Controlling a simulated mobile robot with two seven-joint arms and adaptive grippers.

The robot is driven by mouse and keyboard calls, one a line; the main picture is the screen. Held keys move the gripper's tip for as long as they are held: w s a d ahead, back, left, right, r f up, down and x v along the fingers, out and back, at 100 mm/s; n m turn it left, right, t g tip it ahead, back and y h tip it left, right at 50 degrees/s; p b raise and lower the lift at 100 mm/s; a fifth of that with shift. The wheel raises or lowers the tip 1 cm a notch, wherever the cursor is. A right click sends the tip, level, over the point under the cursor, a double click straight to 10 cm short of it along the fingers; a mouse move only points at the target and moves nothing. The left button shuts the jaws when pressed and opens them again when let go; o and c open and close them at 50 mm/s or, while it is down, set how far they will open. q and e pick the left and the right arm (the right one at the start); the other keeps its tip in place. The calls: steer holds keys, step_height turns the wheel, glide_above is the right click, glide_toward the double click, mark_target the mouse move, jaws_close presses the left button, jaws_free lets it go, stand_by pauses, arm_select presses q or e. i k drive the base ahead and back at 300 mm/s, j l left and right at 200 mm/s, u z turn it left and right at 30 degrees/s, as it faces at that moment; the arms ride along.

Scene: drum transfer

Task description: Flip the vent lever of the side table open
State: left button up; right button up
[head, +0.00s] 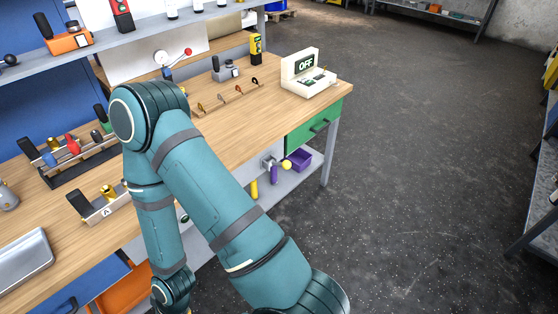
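A small lever with a red knob (187,52) stands at the back of the wooden workbench (215,140), by a light panel. A second lever with a yellow knob (286,165) sits below the bench top, beside the green drawer. I cannot tell which one, if either, is the vent lever, or which surface is the side table. A teal arm of mine enters from the bottom right, bends over the bench and reaches down to the bottom edge. It hides part of the bench. Its gripper is out of frame, and no other gripper shows.
A white device reading OFF (307,66) stands at the bench's right end, above a green drawer (314,125). Tool racks (75,160) and a metal tray (24,258) lie on the left. The dark floor on the right is clear.

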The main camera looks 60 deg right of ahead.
mark_target(286, 165)
steer(key=k+l+z, duration=0.1)
steer(key=z, duration=2)
steer(key=k+l, duration=0.05)
steer(key=l, duration=0.05)
